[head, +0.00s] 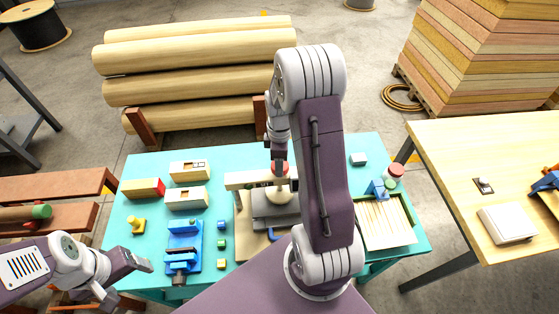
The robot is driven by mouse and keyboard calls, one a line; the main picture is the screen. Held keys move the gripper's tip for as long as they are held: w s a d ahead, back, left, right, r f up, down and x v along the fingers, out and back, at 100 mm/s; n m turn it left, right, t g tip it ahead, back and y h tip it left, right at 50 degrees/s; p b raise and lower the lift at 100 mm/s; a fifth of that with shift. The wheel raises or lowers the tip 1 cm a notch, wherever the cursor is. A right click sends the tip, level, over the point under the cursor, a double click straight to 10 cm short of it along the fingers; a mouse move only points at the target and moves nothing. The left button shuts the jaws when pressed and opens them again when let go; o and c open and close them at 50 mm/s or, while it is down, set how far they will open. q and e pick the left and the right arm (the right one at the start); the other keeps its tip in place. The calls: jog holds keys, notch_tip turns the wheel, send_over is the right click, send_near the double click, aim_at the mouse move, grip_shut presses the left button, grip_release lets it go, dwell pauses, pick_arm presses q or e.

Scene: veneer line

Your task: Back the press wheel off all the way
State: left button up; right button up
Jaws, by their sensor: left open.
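The press stands in the middle of the teal table, with a beige crossbar (240,180), grey plates (275,222) below it and a pale round part under the bar. A small red part at its top, which looks like the press wheel (281,169), is partly covered by my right gripper (278,158). That gripper points down at the wheel from above. Its fingers are small and dark, so I cannot tell whether they grip it. My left gripper (128,280) is open and empty at the table's front left edge, well away from the press.
Blue vise (182,245), small blocks (221,241) and beige boxes (187,198) lie left of the press. A green-edged tray (388,240) of thin strips and a red-topped jar (395,172) are at right. My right arm hides part of the table. Logs (200,50) lie behind.

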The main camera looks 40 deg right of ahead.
jog(key=shift+n, duration=1.6)
jog(key=o, duration=1.4)
jog(key=shift+c, duration=0.2)
jog(key=shift+w+r, duration=0.1)
jog(key=shift+r, duration=0.15)
notch_tip(320, 180, up, 9)
jog(key=b, duration=0.1)
jog(key=shift+f, duration=0.2)
